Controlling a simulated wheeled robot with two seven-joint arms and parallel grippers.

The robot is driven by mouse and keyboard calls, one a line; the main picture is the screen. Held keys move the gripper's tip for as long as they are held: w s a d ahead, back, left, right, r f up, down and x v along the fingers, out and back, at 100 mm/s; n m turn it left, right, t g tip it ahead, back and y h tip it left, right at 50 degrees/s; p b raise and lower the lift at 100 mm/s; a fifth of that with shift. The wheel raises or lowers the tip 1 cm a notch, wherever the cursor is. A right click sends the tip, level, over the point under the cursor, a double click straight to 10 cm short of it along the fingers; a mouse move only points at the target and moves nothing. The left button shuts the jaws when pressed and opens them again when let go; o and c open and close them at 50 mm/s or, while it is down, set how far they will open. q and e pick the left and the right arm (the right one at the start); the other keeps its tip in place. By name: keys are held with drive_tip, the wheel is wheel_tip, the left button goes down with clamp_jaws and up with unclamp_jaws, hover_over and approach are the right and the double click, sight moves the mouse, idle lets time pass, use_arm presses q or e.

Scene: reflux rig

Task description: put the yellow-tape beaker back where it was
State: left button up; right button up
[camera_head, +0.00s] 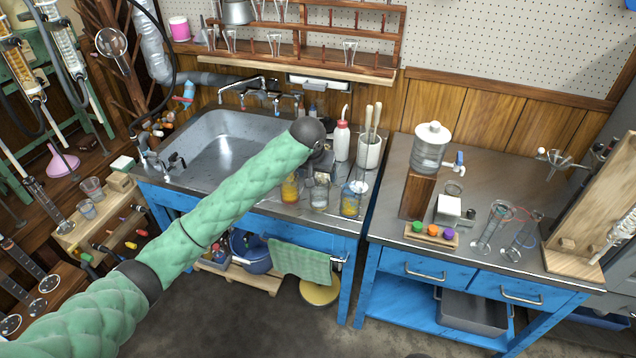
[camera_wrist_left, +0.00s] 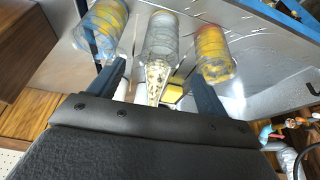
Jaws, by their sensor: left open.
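Three glass beakers stand in a row on the steel counter right of the sink. The middle beaker (camera_head: 319,197) looks clear and greyish; in the left wrist view this middle beaker (camera_wrist_left: 160,42) has a yellowish patch near its far end, but I cannot clearly read its tape. A beaker with yellow contents and a reddish mark (camera_head: 290,189) stands to its left. A beaker with yellow contents and blue tape (camera_head: 350,204) stands to its right. My left gripper (camera_head: 320,170) is open at the middle beaker; in the left wrist view its fingers (camera_wrist_left: 160,75) flank that beaker without visible contact. My right gripper is not in view.
A white wash bottle (camera_head: 342,141) and a beaker of wooden-handled tools (camera_head: 370,150) stand close behind the row. The sink (camera_head: 215,140) is to the left. A second bench (camera_head: 470,190) with glassware is to the right, past a gap.

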use_arm(q)
drive_tip(key=s+a+f+h, duration=0.1)
drive_tip(key=s+f, duration=0.3)
drive_tip(key=s, duration=0.4)
drive_tip(key=s+f+g, duration=0.1)
drive_tip(key=s+f, duration=0.4)
drive_tip(key=s, duration=0.3)
drive_tip(key=s+a+f+h, duration=0.1)
drive_tip(key=s+f, duration=0.3)
drive_tip(key=s, duration=0.4)
drive_tip(key=s+a+f, duration=0.2)
drive_tip(key=s+a, duration=0.2)
drive_tip(key=s, duration=0.5)
drive_tip(key=s+a+f+g+y, duration=0.1)
drive_tip(key=s+a, duration=0.3)
drive_tip(key=s, duration=0.5)
drive_tip(key=s+a+f+n+y, duration=0.1)
drive_tip(key=s+a+f, duration=0.2)
drive_tip(key=s, duration=0.6)
drive_tip(key=shift+a+f+g, duration=0.2)
drive_tip(key=shift+a+g, duration=0.1)
drive_tip(key=shift+a, duration=0.8)
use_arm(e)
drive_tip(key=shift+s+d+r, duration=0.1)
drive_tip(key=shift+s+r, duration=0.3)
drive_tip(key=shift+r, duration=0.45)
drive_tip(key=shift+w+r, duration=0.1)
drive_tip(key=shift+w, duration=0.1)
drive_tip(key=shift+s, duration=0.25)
